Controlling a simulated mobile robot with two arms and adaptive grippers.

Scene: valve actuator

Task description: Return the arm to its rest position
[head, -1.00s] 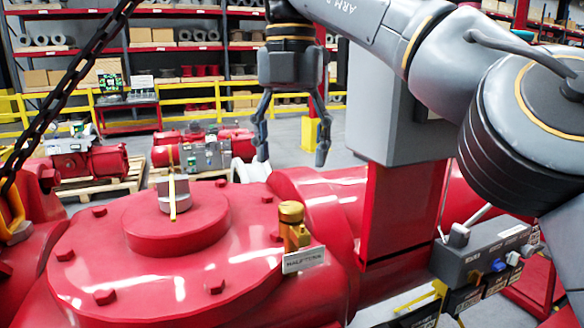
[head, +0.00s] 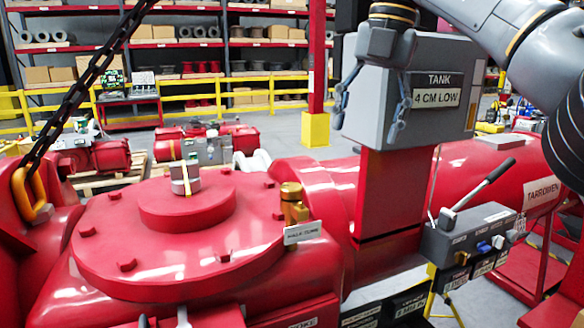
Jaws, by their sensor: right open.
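My right arm comes in from the top right. My right gripper (head: 370,112) hangs pointing down, open and empty, in front of the grey tank box (head: 410,140) labelled "TANK 4 CM LOW". It hangs above the red actuator body (head: 150,255), apart from its round lid. I cannot tell whether its fingers touch the box. My left gripper is not in view.
A brass fitting (head: 291,203) with a tag stands beside the lid. A grey lever block (head: 465,238) with a raised handle is at the right. A chain (head: 85,85) hangs at the left. Yellow railings (head: 185,88) and shelves stand behind.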

